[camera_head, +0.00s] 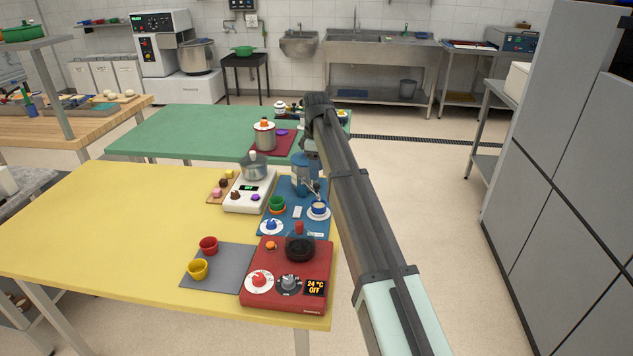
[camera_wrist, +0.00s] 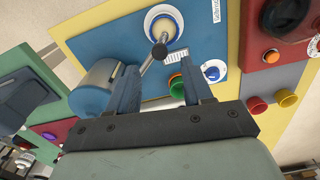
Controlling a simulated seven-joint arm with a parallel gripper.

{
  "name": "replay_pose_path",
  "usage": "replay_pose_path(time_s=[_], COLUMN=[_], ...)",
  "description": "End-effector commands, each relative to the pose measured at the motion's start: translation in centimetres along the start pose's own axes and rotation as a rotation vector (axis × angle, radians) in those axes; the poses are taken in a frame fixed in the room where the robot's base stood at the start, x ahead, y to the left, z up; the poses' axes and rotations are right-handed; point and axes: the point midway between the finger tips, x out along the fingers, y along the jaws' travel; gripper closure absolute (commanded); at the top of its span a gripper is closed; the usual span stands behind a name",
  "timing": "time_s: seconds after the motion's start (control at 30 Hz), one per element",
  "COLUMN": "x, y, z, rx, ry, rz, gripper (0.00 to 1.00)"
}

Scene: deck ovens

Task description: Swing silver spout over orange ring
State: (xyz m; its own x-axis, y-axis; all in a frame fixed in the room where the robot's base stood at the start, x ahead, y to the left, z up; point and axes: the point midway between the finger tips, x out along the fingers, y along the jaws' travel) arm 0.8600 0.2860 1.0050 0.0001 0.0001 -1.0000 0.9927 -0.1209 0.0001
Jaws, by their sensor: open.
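A blue urn (camera_head: 303,178) stands on the blue mat; it also shows at left in the wrist view (camera_wrist: 97,90). That cup is also in the head view (camera_head: 319,209). An orange ring (camera_head: 277,211) shows under a green cup (camera_head: 277,201), left of the spout. My gripper (camera_wrist: 159,67) is open, with the spout visible between its fingers; I cannot tell whether they touch it. In the head view the fingers are hard to make out beside the urn.
A red hotplate (camera_head: 255,299) and grey mat (camera_head: 207,277) with red and yellow cups are at the near end of the yellow table (camera_head: 110,230). A white scale (camera_head: 240,206) with a pot stands left of the blue mat. The table's left side is clear.

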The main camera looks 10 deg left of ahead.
Motion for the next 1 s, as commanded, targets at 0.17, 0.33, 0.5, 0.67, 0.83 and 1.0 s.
replay_pose_path(time_s=[0.17, 0.33, 0.5, 0.67, 0.83, 1.0], x=[2.9, 4.5, 5.2, 5.3, 5.3, 5.3], y=[-0.1, 0.0, 0.0, 0.0, 0.0, 0.0], z=[0.0, 0.0, 0.0, 0.0, 0.0, 0.0], rx=[0.000, 0.001, 0.001, 0.001, 0.001, 0.001], ry=[-0.001, 0.000, 0.000, 0.000, 0.000, 0.000], rz=[-0.001, 0.000, 0.000, 0.000, 0.000, 0.000], gripper=[0.50, 0.50, 0.50, 0.50, 0.54, 0.70])
